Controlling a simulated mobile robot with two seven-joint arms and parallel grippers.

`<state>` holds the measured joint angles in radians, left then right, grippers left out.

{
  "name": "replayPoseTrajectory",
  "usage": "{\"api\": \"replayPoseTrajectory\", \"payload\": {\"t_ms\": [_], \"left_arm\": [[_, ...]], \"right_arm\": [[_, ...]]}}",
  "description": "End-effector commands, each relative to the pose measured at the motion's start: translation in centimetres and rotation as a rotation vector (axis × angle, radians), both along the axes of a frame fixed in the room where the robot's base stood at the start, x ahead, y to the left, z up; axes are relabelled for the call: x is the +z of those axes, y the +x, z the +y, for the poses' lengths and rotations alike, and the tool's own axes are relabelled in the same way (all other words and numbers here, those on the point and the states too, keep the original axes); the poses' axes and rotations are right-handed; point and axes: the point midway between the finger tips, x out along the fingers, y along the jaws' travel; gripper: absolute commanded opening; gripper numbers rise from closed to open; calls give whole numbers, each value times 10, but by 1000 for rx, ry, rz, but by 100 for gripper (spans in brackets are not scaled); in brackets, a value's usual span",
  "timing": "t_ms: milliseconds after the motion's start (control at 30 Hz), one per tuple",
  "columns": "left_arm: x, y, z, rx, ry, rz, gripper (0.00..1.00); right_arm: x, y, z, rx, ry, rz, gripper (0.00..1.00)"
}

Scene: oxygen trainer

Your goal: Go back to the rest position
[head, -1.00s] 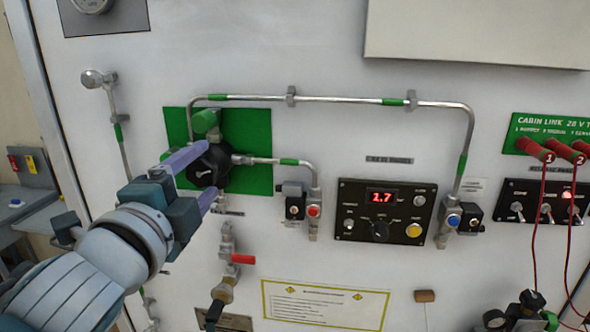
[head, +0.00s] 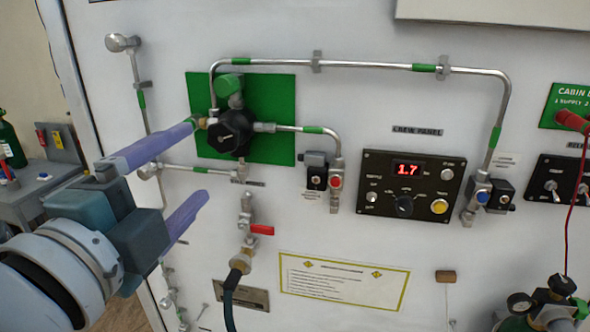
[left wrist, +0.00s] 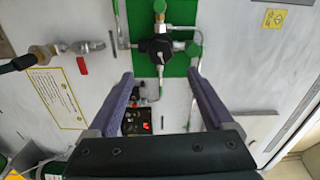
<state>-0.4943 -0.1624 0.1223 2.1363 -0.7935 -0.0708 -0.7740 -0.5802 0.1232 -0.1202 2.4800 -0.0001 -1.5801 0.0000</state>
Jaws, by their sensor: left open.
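My left gripper (head: 185,172) is open and empty, its two purple fingers spread apart. In the head view it is at the left, in front of the white panel, left of the black regulator knob (head: 232,131) on its green plate (head: 275,105). The upper fingertip overlaps the fittings left of the knob in the picture. In the left wrist view the fingers (left wrist: 160,80) point toward the green plate, with the black knob (left wrist: 157,49) beyond and between them, clear of both. My right gripper is in neither view.
A steel pipe (head: 380,66) runs over the crew panel (head: 410,188), whose display reads 1.7. A red-handled valve (head: 262,230) and dark hose (head: 229,302) are below the regulator. A gauge assembly (head: 550,305) is at lower right. A grey bench (head: 48,180) stands at the left.

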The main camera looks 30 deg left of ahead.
Motion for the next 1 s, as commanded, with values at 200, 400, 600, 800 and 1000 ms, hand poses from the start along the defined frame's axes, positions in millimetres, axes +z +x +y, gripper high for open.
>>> {"api": "replayPoseTrajectory", "payload": {"t_ms": [200, 400, 600, 800, 1000], "left_arm": [[1, -7, -2, 0, 0, -1, 86], [1, -6, -2, 0, 1, -1, 86], [0, -6, -1, 1, -3, 0, 86], [-19, -13, 12, 89, -246, 83, 86], [-81, -51, 0, 290, -798, 362, 86]], "right_arm": [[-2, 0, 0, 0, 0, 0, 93], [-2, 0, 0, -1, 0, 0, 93], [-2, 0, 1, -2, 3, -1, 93], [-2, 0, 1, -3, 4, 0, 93], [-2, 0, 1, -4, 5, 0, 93]]}}
